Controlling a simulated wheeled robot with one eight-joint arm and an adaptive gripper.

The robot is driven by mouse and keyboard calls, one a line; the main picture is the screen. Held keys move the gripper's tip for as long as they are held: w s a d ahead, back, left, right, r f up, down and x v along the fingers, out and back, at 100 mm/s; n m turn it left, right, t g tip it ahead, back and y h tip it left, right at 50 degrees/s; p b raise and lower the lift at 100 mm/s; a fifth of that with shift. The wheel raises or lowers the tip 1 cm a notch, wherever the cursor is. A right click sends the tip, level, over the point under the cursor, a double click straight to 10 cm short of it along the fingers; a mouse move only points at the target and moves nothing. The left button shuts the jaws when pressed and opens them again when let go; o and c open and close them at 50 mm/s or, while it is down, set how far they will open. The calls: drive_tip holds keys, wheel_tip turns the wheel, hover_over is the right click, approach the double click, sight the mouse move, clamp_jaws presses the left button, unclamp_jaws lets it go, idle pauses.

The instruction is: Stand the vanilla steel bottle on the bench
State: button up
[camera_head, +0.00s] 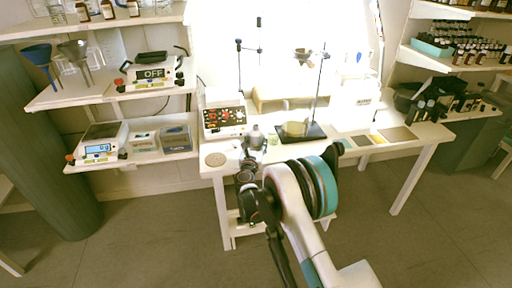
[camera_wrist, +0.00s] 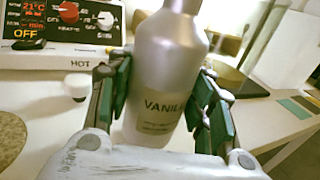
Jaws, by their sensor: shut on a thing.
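The vanilla steel bottle (camera_wrist: 168,50) is a silver-grey bottle with a label reading "VANIL…" in the wrist view. My gripper (camera_wrist: 165,85) is shut on it, with one dark green-padded finger on each side of its body. The bottle is near upright, with a slight tilt in the wrist view; its top is cut off by the frame. In the head view the bottle (camera_head: 254,136) shows at the front left of the white bench (camera_head: 223,180), above my gripper (camera_head: 250,157). I cannot tell whether its base touches the bench top.
A round perforated disc (camera_head: 215,159) lies at the bench's left front. A stand with a dark base (camera_head: 314,132) and a yellowish round piece (camera_head: 295,128) are to the right. Shelves (camera_head: 120,95) flank the bench.

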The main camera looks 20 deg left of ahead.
drive_tip(key=shift+f, duration=0.5)
drive_tip(key=shift+f, duration=0.15)
drive_tip(key=o, duration=1.3)
drive_tip(key=shift+s, duration=0.25)
drive_tip(key=s+p, duration=0.1)
drive_tip(key=s, duration=0.2)
drive_tip(key=s+d+p, duration=0.1)
drive_tip(key=s, duration=0.3)
drive_tip(key=s+d+p, duration=0.1)
drive_tip(key=s, duration=0.3)
drive_tip(key=shift+s+d, duration=0.15)
drive_tip(key=shift+s, duration=0.05)
